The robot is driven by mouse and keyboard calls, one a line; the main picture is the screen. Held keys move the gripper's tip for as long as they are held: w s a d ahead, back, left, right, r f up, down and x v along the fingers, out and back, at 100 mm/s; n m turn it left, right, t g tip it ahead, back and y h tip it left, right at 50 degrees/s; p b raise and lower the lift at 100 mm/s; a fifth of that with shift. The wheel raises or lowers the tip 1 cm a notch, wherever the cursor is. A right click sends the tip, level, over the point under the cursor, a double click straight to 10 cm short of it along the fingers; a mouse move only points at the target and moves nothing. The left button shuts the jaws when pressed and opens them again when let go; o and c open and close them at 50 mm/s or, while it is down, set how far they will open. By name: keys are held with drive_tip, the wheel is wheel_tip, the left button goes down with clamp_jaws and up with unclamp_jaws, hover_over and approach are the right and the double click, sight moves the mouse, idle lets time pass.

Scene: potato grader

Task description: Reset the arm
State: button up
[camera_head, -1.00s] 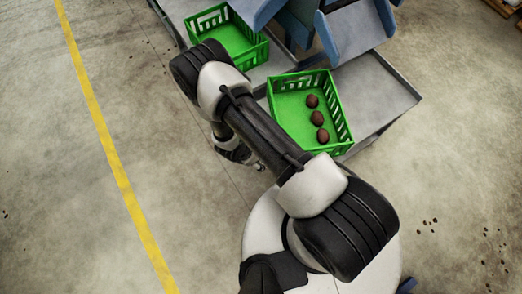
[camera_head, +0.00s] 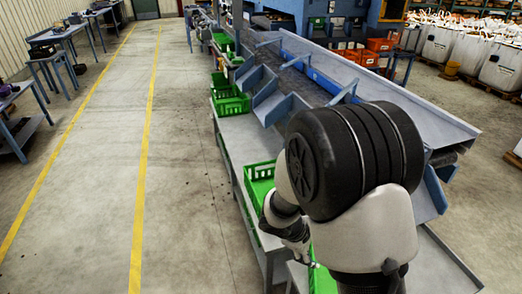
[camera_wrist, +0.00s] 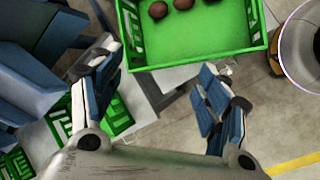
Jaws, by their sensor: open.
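My arm fills the right of the head view, its black joint and white links in front of the sorting line. My gripper (camera_head: 306,256) hangs low in that view, small and partly hidden by my arm. In the wrist view my gripper (camera_wrist: 162,88) has its two blue-padded fingers spread wide, with nothing between them. Beyond the fingertips is a green crate (camera_wrist: 133,38) with brown potatoes (camera_wrist: 183,4) on its floor, cut off by the top edge. In the head view a green crate (camera_head: 322,281) shows beside the gripper, mostly hidden by my arm.
Green crates (camera_head: 259,172) stand along a grey bench (camera_head: 240,135) below blue chutes (camera_head: 283,107). Left of it lies a clear concrete aisle with yellow lines (camera_head: 146,130). Blue tables (camera_head: 62,45) stand at the far left. White bulk bags (camera_head: 500,68) are at the back right.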

drive_tip(key=s+d+r+m+y, duration=0.1)
drive_tip(key=s+d+r+m, duration=0.1)
drive_tip(key=s+r+m, duration=0.45)
drive_tip(key=s+d+r+m+y, duration=0.15)
drive_tip(key=s+r, duration=0.25)
drive_tip(key=r, duration=0.6)
drive_tip(key=s+a+r+m+t+y, duration=0.1)
drive_tip(key=s+a+r, duration=0.1)
drive_tip(key=s, duration=0.4)
drive_tip(key=s+a+r+m+y, duration=0.2)
drive_tip(key=s+a+r, duration=0.1)
drive_tip(key=s+r, duration=0.2)
drive_tip(key=shift+s+m+t, duration=0.3)
drive_tip(key=shift+s+t, duration=0.1)
drive_tip(key=shift+s, duration=0.15)
drive_tip(key=shift+d, duration=0.1)
